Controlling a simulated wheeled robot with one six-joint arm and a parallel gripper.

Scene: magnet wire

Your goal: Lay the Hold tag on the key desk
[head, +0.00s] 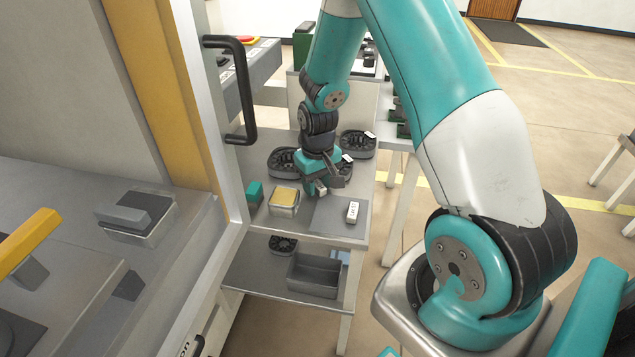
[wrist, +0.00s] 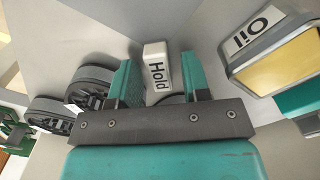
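The white Hold tag (wrist: 157,66) lies between the two fingers of my gripper (wrist: 158,62) in the wrist view, its lettering facing the camera. A narrow gap shows between the tag and the right finger, so my gripper looks open around it. In the head view my gripper (head: 325,187) is low over the grey table (head: 262,232), with a small white piece of the tag (head: 320,187) showing at its fingers. I cannot tell for certain which surface is the key desk.
A yellow-topped box (head: 285,200) labelled Oil in the wrist view (wrist: 280,58) is close beside my gripper. Another white tag (head: 353,212) lies on a grey mat (head: 330,218). Round dark trays (head: 357,144) are behind. A grey bin (head: 315,276) sits on the lower shelf.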

